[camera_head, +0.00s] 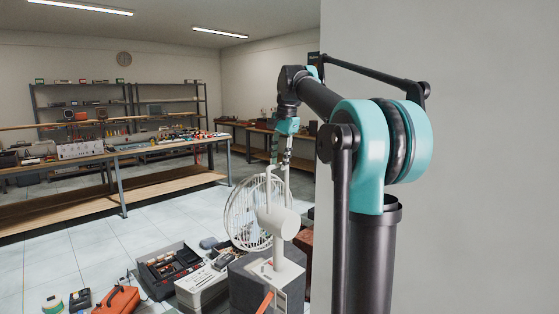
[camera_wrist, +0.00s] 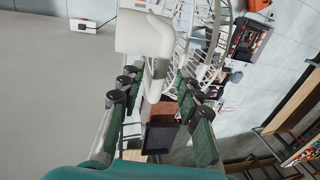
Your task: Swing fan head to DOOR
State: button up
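The white fan stands on a dark grey block, its round wire cage (camera_head: 243,212) at the left and its motor housing (camera_head: 279,221) at the right, nearer the camera. A white curved handle rises from the housing. In the wrist view I see the housing (camera_wrist: 143,35), the cage (camera_wrist: 197,45) and the curved handle (camera_wrist: 152,86). My gripper (camera_head: 282,160) reaches down from above the fan head. In the wrist view its fingers (camera_wrist: 157,92) are apart on either side of the handle, with gaps showing. No door is recognisable in either view.
A grey wall (camera_head: 460,250) fills the right side. Electronic devices (camera_head: 168,268) and an orange case (camera_head: 117,300) crowd the floor left of the fan. A long workbench (camera_head: 110,155) stands farther left. Tiled floor between bench and devices is clear.

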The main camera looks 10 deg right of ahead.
grip_shut()
jog(key=shift+n, duration=0.3)
jog(key=n, duration=0.3)
jog(key=shift+w+g+y, duration=0.15)
jog(key=shift+g+y, duration=0.15)
jog(key=n, duration=0.4)
jog(key=shift+w+g, duration=0.1)
jog(key=shift+g, duration=0.2)
jog(key=n+g, duration=0.1)
jog(key=n, duration=0.4)
jog(key=shift+w+n, duration=0.15)
jog(key=shift+n, duration=0.25)
jog(key=n+g, duration=0.1)
jog(key=n, duration=0.4)
jog(key=shift+a, duration=0.15)
jog(key=shift+n, duration=0.4)
